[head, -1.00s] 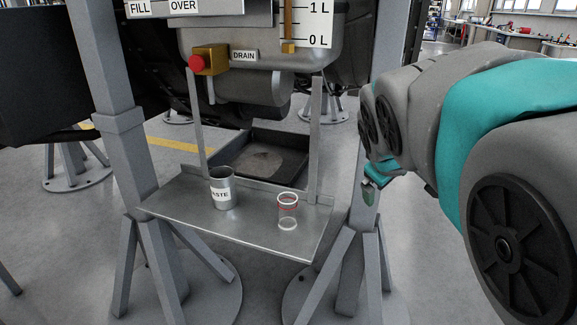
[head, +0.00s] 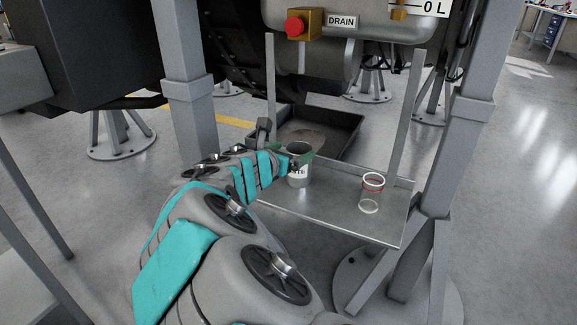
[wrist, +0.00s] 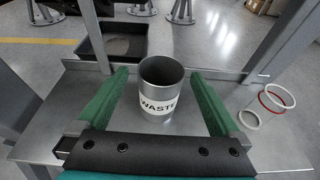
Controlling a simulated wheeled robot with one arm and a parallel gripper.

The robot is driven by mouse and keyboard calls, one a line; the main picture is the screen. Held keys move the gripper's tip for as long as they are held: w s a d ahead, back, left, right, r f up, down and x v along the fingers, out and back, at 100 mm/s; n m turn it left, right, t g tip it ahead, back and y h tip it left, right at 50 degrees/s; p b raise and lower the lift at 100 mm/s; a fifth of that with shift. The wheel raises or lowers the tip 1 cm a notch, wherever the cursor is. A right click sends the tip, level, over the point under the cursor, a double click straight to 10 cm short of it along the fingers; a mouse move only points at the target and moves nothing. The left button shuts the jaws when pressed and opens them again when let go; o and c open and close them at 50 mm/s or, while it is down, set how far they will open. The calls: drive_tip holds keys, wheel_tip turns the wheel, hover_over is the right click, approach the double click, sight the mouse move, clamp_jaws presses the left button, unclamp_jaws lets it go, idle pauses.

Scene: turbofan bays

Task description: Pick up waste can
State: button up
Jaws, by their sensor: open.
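The waste can (head: 298,170) is a grey metal can with a white label, upright on the metal shelf (head: 335,212). In the wrist view the can (wrist: 161,80) shows its open top and the word WASTE. My gripper (wrist: 158,95) is open, with one green finger on each side of the can and a visible gap on both sides. In the head view my gripper (head: 295,160) is at the can and my arm hides part of it. I cannot tell how far the fingers reach along the can's height.
A clear cup with a red ring (head: 371,192) stands on the shelf to the right of the can. A dark tray (head: 345,135) lies on the floor behind the shelf. Upright metal bars (head: 407,115) rise at the shelf's back. A red drain knob (head: 294,26) is above.

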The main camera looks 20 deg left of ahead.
sight(304, 149)
drive_tip(key=shift+x, duration=1.1)
drive_tip(key=x, duration=0.2)
drive_tip(key=f+x, duration=0.1)
drive_tip(key=x, duration=0.2)
drive_tip(key=shift+w+f, duration=0.1)
drive_tip(key=shift+f, duration=0.05)
clamp_jaws()
drive_tip(key=shift+d, duration=0.1)
